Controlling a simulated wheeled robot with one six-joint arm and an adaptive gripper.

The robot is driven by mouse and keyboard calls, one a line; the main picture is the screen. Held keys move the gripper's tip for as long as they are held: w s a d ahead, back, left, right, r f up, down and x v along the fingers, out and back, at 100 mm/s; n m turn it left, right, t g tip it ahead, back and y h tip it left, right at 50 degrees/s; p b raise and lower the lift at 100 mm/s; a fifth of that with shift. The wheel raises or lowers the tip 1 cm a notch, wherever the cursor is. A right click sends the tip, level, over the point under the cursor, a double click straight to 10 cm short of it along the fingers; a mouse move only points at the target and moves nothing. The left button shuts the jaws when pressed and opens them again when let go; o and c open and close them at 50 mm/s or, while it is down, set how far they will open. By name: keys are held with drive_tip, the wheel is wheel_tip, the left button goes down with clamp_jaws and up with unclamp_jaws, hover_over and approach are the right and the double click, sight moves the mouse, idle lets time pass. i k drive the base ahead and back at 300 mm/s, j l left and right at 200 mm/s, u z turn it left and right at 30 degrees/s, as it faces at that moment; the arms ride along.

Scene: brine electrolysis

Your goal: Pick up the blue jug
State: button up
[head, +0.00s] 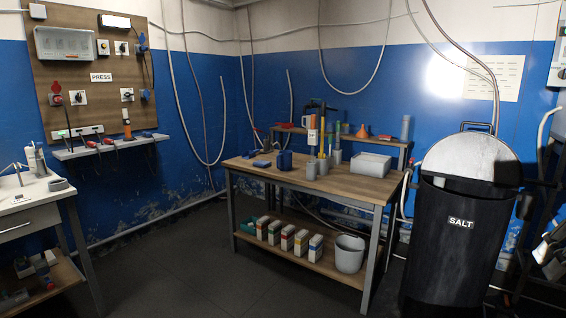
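My gripper is not clearly in view.
Near the jug are flat blue items (262,163), grey cups and upright tools (321,150), and a white box (371,164). A raised shelf stands behind. A black SALT barrel (458,245) is right of the bench. Dark floor (180,270) is clear in front, left of the bench.

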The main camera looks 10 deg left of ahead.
sight(284, 160)
drive_tip(key=i+j+z, duration=0.15)
drive_tip(key=i+j, duration=1.55)
drive_tip(key=j, duration=0.15)
drive_tip(key=i+j, duration=0.75)
drive_tip(key=i, duration=0.15)
drive_tip(key=i+j+z, duration=0.1)
drive_tip(key=i+j, duration=0.65)
drive_tip(key=i, duration=0.15)
